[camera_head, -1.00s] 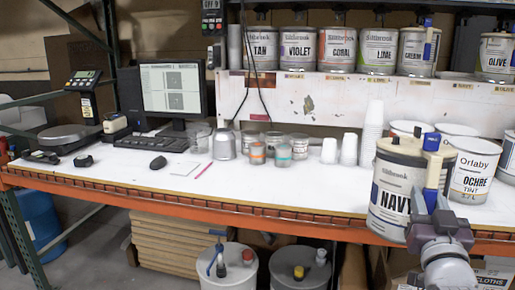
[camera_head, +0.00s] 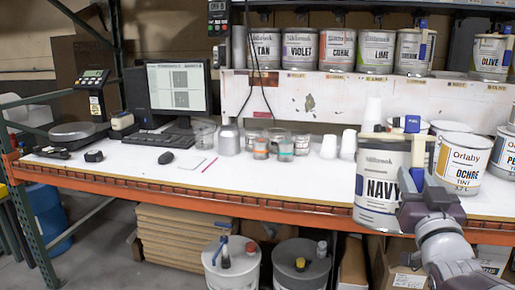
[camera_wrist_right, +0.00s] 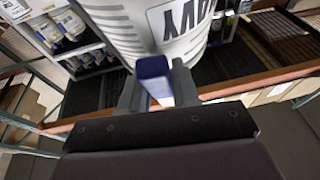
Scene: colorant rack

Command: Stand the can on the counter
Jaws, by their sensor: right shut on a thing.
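The can is a white tin labelled NAVY (camera_head: 380,192), upright, at the front edge of the counter (camera_head: 130,172) on the right side. My right gripper (camera_head: 412,182) is at its right side, shut on the can's blue and white handle; in the right wrist view the gripper (camera_wrist_right: 157,88) closes around this handle (camera_wrist_right: 153,70), and the can's lettered side (camera_wrist_right: 165,25) is just beyond it. The can's base overlaps the orange front rail in the head view; I cannot tell whether it touches the counter. My left gripper is not in view.
The OCHRE can (camera_head: 460,160) and other white tins stand close behind and right of the NAVY can. White cups (camera_head: 348,145) and small jars (camera_head: 285,150) stand to the left. The front middle of the counter is clear. A shelf of cans (camera_head: 340,50) is above.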

